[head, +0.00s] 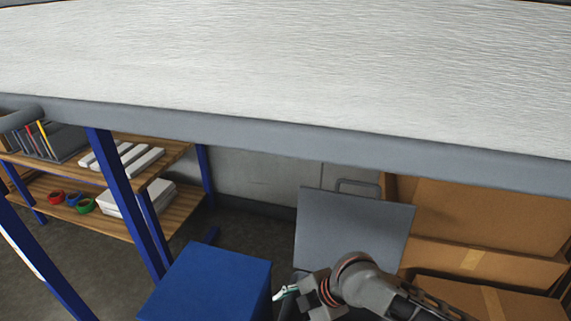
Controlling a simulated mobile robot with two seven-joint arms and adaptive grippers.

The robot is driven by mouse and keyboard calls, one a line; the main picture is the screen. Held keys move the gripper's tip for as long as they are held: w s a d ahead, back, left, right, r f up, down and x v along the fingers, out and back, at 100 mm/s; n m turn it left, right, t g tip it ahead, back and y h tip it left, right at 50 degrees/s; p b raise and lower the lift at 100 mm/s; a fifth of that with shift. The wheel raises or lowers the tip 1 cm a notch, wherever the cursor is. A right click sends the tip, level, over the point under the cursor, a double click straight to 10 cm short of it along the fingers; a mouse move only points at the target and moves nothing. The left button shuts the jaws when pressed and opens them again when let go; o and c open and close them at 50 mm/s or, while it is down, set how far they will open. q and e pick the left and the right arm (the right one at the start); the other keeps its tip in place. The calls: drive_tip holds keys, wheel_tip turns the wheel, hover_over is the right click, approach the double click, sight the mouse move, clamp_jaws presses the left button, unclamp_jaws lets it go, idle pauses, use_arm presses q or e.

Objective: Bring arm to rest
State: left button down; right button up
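A dark grey arm of mine with reddish rings comes in from the lower right, low in the head view and below the level of the table top. At its end is a dark blocky part, my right gripper as far as I can tell (300,293), with a small pale greenish piece sticking out to the left. Its fingers are too small and cut off to read as open or shut. I see nothing clearly held there. My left arm and gripper are not in view.
A table top (290,60) with a grey edge spans the upper view, bare where visible. Below are a blue box (210,283), a grey panel with a handle (352,225), cardboard boxes (490,220) and a wooden shelf (185,205) with blue posts. The arm is close to the panel and blue box.

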drive_tip(key=s+d+f+m+t+h+p, duration=0.1)
drive_tip(key=s+d+m+t+p, duration=0.2)
drive_tip(key=s+d+m, duration=0.5)
drive_tip(key=s+d+f+m+t+h+p, duration=0.2)
drive_tip(key=s+d+m+t+p, duration=0.2)
drive_tip(key=s+d+m, duration=0.5)
drive_tip(key=d+m+t, duration=0.1)
drive_tip(key=d+m, duration=0.1)
drive_tip(key=shift+d+h, duration=0.3)
drive_tip(key=shift+w+f, duration=0.1)
drive_tip(key=c, duration=0.6)
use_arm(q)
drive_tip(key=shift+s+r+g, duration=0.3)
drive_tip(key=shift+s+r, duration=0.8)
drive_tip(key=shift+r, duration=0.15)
use_arm(e)
drive_tip(key=shift+o, duration=0.2)
drive_tip(key=shift+s+a, duration=0.1)
drive_tip(key=shift+s, duration=0.1)
